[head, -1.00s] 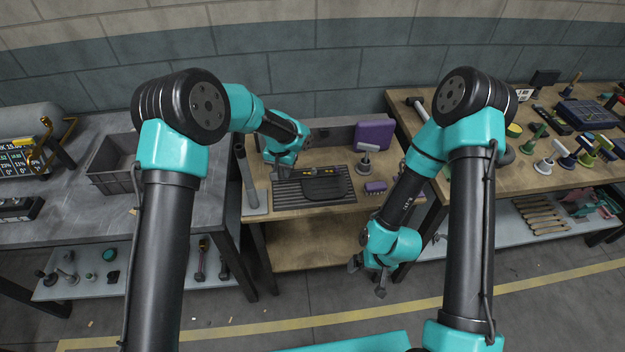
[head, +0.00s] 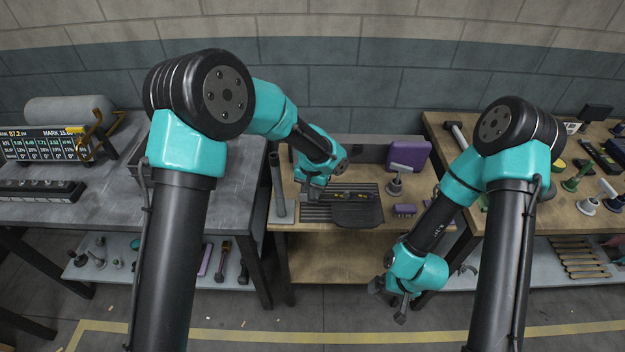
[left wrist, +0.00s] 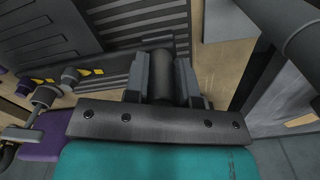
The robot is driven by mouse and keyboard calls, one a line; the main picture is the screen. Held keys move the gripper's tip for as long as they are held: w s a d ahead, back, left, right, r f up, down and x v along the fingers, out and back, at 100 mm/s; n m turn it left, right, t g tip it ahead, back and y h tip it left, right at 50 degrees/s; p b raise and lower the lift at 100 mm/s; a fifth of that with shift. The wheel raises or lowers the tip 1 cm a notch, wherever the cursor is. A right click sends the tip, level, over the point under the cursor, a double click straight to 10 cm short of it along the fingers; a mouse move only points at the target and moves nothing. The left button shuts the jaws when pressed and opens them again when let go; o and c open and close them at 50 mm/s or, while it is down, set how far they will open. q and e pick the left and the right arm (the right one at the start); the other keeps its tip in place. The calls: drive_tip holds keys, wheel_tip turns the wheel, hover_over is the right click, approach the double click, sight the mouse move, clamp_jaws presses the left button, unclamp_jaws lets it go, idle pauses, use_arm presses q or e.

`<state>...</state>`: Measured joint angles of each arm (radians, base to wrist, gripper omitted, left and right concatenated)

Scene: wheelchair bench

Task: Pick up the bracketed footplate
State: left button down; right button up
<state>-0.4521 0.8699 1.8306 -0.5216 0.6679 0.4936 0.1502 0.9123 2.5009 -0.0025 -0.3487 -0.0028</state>
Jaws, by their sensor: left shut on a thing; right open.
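The bracketed footplate (head: 358,212) is a dark flat plate lying on the right part of a ribbed dark mat (head: 316,211) on the middle bench. A strip with yellow marks runs along its back edge. My left gripper (head: 316,191) is low over the mat's left part. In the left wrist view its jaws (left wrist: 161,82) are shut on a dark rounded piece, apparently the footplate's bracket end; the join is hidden. The plate (left wrist: 30,30) shows there at upper left. My right gripper (head: 389,302) is open and empty, in front of the bench at lower right.
A grey upright post (head: 278,185) stands close left of the mat. A purple block (head: 408,155), a knobbed grey stand (head: 395,183) and a small purple piece (head: 404,210) are on the right. A low grey wall (head: 365,152) runs behind.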

use_arm(q)
drive_tip(key=s, duration=0.9)
drive_tip(key=shift+r, duration=0.45)
drive_tip(key=shift+s, duration=0.1)
